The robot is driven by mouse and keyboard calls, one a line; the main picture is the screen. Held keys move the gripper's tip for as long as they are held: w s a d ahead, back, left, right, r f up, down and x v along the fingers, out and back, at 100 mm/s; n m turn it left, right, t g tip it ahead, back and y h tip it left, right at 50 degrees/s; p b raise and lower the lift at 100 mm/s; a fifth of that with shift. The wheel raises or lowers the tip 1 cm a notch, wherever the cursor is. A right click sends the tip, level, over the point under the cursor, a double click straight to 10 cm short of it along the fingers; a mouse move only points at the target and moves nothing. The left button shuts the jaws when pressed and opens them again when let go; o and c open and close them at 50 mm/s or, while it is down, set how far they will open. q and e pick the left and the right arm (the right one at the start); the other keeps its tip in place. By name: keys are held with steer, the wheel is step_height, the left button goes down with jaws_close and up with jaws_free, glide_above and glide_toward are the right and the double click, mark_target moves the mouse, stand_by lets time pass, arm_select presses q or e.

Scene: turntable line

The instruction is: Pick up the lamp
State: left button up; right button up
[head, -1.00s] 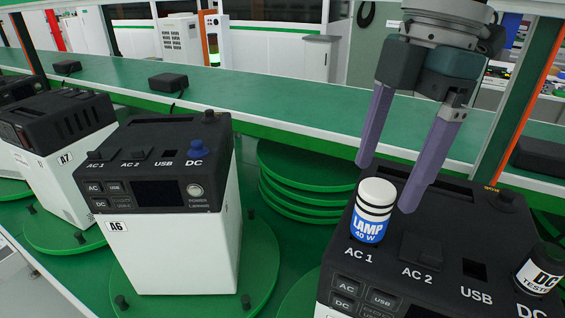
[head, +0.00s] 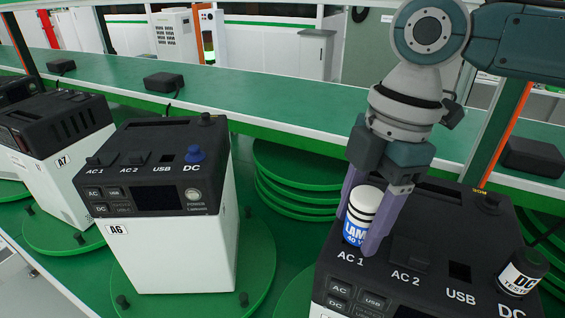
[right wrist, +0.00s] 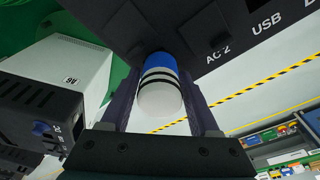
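The lamp (head: 362,216) is a small cylinder with a white, black-ringed top and a blue band lettered LAMP. It stands upright at the AC 1 spot on the black top of the near-right unit (head: 430,262). My right gripper (head: 365,225) is lowered over it, with one purple finger on each side. In the right wrist view the lamp (right wrist: 160,97) sits between the two fingers (right wrist: 162,95). I cannot tell whether the fingers touch it. My left gripper is not in view.
A DC tester (head: 522,272) stands on the same unit at the right. Unit A6 (head: 170,245), with a blue plug (head: 195,154), stands to the left on a green turntable (head: 255,255). A green shelf (head: 270,105) with small black boxes runs behind.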

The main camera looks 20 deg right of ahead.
steer(key=c, duration=0.9)
jaws_close()
steer(key=shift+r, duration=0.1)
